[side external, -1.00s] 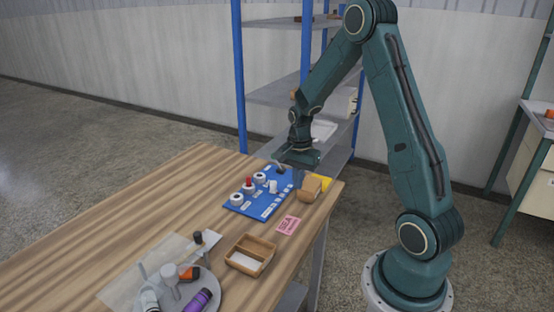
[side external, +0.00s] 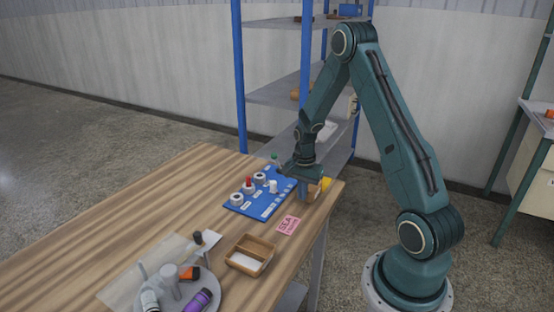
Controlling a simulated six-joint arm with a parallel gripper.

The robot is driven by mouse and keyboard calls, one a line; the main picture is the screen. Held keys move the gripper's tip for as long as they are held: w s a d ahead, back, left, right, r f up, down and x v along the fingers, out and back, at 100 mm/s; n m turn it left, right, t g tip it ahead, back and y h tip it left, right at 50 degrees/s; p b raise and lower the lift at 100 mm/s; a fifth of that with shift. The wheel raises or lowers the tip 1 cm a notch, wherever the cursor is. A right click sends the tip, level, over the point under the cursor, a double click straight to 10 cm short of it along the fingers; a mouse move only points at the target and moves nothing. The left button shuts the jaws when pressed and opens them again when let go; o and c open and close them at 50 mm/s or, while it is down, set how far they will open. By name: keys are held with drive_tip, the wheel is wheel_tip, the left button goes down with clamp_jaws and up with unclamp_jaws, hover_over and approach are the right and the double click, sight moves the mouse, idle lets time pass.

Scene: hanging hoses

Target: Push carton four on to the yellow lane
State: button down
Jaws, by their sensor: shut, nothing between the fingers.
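A brown carton (side external: 315,190) sits near the right edge of the wooden table, partly hidden behind my gripper. No number on it can be read at this size. The yellow lane (side external: 327,183) shows as a small yellow patch just behind and to the right of the carton. My gripper (side external: 303,196) is shut and empty, pointing down low over the table at the carton's left side. I cannot tell whether the fingers touch the carton.
A blue panel (side external: 244,207) with white and red knobs lies left of my gripper. A pink card (side external: 289,225), a wooden tray (side external: 231,259) and a round grey plate (side external: 211,287) with several items are nearer the camera. A blue-posted shelf (side external: 241,90) stands behind.

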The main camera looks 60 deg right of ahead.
idle(0.3)
drive_tip(key=d, duration=0.8)
drive_tip(key=shift+d, duration=0.35)
drive_tip(key=shift+a, duration=0.1)
drive_tip(key=shift+a, duration=1.8)
wheel_tip(320, 180, up, 10)
drive_tip(key=shift+a, duration=0.15)
